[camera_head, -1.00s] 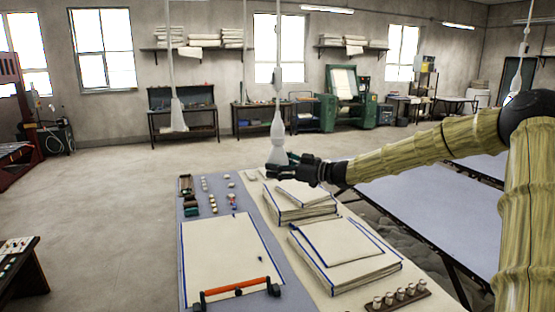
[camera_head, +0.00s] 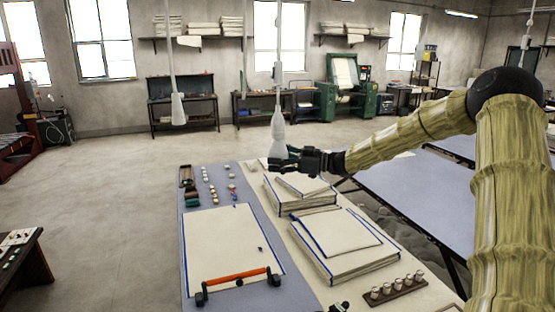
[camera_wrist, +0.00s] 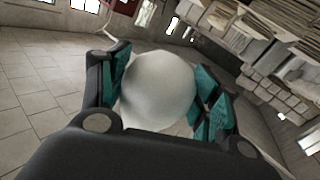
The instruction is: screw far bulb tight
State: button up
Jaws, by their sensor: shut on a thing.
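A white bulb (camera_wrist: 158,88) sits between the teal-padded fingers of my gripper in the wrist view, filling most of the gap. My gripper (camera_head: 276,162) is shut on it in the head view, at the lower end of a hanging white lamp (camera_head: 278,128) on a thin cord. The bulb's upper end and the socket join are too small to make out. Another white hanging lamp (camera_head: 178,108) is further left, apart from my gripper.
Below is a work table (camera_head: 192,240) with folded cloth stacks (camera_head: 345,250), a flat cloth (camera_head: 222,245), an orange-handled bar (camera_head: 238,276) and a rack of small jars (camera_head: 395,290). Blue-topped tables (camera_head: 410,200) stand right. Open floor (camera_head: 90,220) lies left.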

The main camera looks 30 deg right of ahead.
jog(key=shift+r, duration=0.15)
jog(key=o, duration=0.8)
jog(key=shift+o, duration=0.9)
jog(key=shift+d, duration=0.15)
jog(key=v, duration=1.2)
